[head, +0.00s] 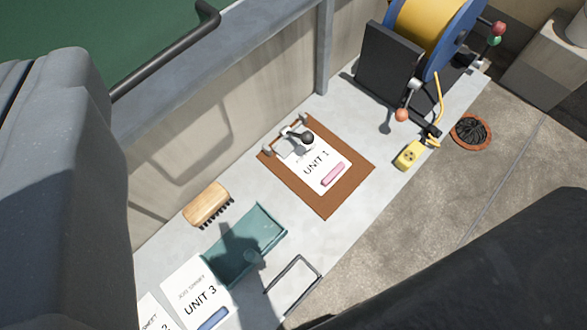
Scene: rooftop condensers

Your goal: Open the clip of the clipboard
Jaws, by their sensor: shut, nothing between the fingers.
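The clipboard (338,198) is a brown board lying flat on the light grey bench, near the wall. Its metal clip (292,146) is at the upper-left end, over the top edge of a white sheet marked UNIT 1 (317,162). A dark round knob (306,137) stands at the clip. Whether the clip presses on the sheet is too small to tell. A pink bar (336,173) shows on the sheet's lower part. My gripper's fingers do not show in this view; large grey and dark parts, probably mine, fill the left and lower right.
A wooden brush (207,204), a teal tray (268,226) under a shadow and a UNIT 3 sheet (188,285) lie left of the clipboard. A dark wire frame (302,259) stands at the front edge. A yellow reel (426,22) and yellow socket (409,155) are to the right.

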